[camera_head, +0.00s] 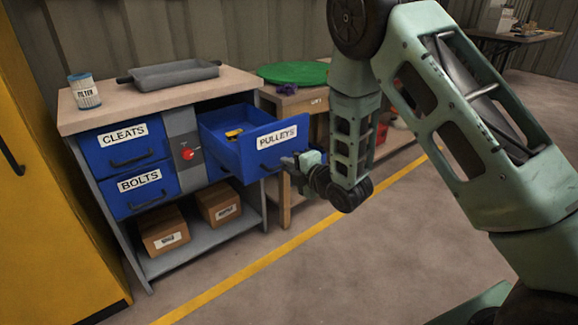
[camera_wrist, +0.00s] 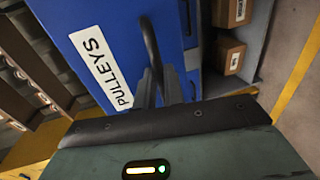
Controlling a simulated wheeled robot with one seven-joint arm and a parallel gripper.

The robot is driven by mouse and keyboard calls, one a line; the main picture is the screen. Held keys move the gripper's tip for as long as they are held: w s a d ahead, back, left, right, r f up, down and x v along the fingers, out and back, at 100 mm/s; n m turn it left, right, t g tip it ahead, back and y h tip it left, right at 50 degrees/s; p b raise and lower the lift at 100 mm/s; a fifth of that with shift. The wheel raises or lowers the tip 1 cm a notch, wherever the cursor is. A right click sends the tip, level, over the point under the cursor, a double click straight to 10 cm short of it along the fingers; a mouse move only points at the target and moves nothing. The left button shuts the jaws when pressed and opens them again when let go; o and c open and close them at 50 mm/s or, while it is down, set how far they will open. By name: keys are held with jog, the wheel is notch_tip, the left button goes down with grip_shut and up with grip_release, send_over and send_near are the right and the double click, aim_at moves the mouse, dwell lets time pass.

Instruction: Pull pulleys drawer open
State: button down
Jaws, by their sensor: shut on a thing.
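The blue pulleys drawer (camera_head: 262,150) stands well out from the workbench in the head view, its inside visible with a small yellow item (camera_head: 233,133) in it. Its white label reads PULLEYS. In the wrist view the drawer front (camera_wrist: 95,30) is close, with its dark handle (camera_wrist: 152,50) running between my fingers. My gripper (camera_head: 292,163) is at the drawer front, and in the wrist view its fingers (camera_wrist: 160,88) are shut on the handle.
The cleats drawer (camera_head: 120,147) and bolts drawer (camera_head: 142,189) are closed at left. A filter can (camera_head: 85,92) and grey tray (camera_head: 168,75) sit on the bench top. Cardboard boxes (camera_head: 165,230) stand on the lower shelf. Open floor (camera_head: 340,275) lies in front.

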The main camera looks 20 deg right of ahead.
jog(key=c, duration=1.5)
grip_release()
jog(key=shift+s, duration=0.1)
jog(key=shift+p+v, duration=6.75)
jog(key=shift+v, duration=1.85)
